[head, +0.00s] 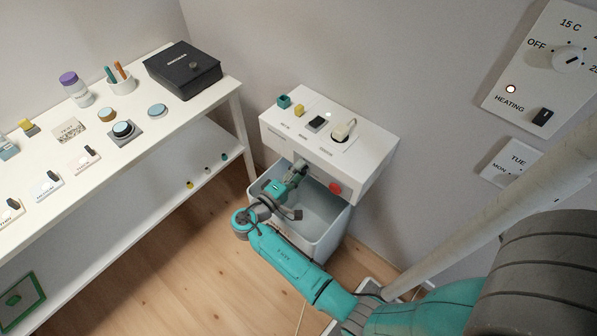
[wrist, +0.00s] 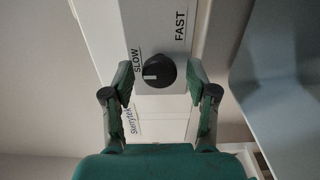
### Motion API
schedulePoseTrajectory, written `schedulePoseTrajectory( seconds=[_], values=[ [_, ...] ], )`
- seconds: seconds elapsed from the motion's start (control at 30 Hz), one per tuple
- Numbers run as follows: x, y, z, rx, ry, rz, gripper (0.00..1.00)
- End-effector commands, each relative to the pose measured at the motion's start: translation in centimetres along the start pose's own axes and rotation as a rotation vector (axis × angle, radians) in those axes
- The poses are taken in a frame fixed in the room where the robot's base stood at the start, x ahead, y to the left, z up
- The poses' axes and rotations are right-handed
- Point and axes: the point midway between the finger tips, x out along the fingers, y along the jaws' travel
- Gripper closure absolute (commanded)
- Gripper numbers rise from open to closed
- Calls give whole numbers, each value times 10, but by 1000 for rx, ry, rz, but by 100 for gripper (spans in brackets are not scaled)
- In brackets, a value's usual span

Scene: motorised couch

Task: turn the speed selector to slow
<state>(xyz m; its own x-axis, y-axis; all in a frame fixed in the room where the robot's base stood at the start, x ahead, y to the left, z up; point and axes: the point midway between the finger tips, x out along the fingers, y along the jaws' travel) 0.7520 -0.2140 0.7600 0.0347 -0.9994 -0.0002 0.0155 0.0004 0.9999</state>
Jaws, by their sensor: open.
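The speed selector is a round black knob (wrist: 160,71) on a white panel in the wrist view. A pale mark on it lies on its left side. The word SLOW (wrist: 134,60) is printed beside the knob at upper left, and FAST (wrist: 181,25) at upper right. My gripper (wrist: 160,75) is open, with one finger on each side of the knob. I cannot tell whether the fingers touch it. In the head view my gripper (head: 301,166) is at the front face of the white control box (head: 370,150) and hides the knob.
A red button (head: 335,188) is on the box front, right of my gripper. A grey bin (head: 325,226) stands under the box. A white table (head: 170,130) with several objects stands at left.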

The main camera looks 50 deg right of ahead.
Motion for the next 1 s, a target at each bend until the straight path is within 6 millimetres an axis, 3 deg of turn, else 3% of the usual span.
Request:
schedulePoseTrajectory(
  seconds=[0.23,0.7,1.0],
  values=[
    [-20,0,-1,0,4,0,42],
    [-104,0,-1,0,4,0,42],
    [-120,0,0,0,0,0,42]
  ],
)
